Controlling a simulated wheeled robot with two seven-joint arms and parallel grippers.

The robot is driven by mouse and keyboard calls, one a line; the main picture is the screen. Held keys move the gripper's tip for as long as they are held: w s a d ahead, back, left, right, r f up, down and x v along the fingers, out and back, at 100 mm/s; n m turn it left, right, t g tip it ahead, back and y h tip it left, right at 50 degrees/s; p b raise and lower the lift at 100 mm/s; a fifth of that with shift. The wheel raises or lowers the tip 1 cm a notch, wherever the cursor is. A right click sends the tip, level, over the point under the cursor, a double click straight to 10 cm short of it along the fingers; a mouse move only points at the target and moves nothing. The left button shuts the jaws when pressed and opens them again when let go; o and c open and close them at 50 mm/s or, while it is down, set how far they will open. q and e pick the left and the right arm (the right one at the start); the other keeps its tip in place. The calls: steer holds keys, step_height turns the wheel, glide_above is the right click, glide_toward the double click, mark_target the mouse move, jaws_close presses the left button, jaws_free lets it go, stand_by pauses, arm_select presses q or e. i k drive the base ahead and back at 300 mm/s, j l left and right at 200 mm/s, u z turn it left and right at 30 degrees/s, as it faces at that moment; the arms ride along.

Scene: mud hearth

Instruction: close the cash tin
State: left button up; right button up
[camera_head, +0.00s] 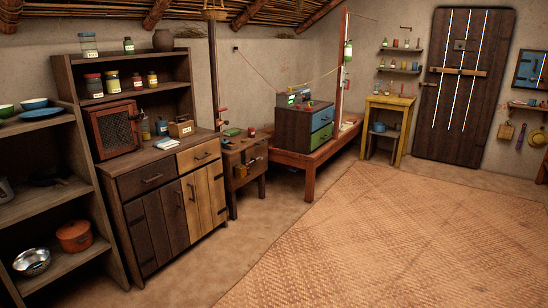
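I cannot tell for sure which object is the cash tin. A small greenish box-like thing (298,97) sits on a dark chest (295,130) with a blue and a green drawer, across the room. A small green object (232,132) lies on a low wooden table (246,153). Both are too small to tell whether a lid is open. A small wooden box (181,129) with a pale label stands on the cabinet. Neither of my grippers is in view.
A wooden cabinet (160,205) and an open shelf (55,205) line the left. A red-brown bench (315,160) bears the chest. A yellow table (390,104) stands near the plank door (463,90). The woven mat (400,230) is clear floor.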

mark_target(251, 130)
steer(key=i+j, duration=0.3)
steer(key=i, duration=0.2)
steer(key=i+j, duration=0.25)
steer(key=i, duration=0.3)
steer(key=i+j, duration=0.3)
steer(key=i, duration=0.2)
steer(key=i+j, duration=0.25)
steer(key=i, duration=0.25)
steer(key=i+j, duration=0.3)
steer(key=i, duration=0.25)
steer(key=i+j, duration=0.3)
steer(key=i, duration=0.2)
steer(key=i+j, duration=0.25)
steer(key=i, duration=0.3)
steer(key=i+l+u, duration=0.1)
steer(key=u, duration=0.3)
steer(key=i+l+u, duration=0.15)
steer(key=u, duration=0.25)
steer(key=i+l+u, duration=0.1)
steer(key=u, duration=0.3)
steer(key=i+l+u, duration=0.2)
steer(key=l, duration=0.45)
steer(key=l+u, duration=0.25)
steer(key=l, duration=0.35)
steer(key=i+l+u, duration=0.2)
steer(key=l, duration=2.45)
steer(key=i+u, duration=0.05)
steer(key=i, duration=0.05)
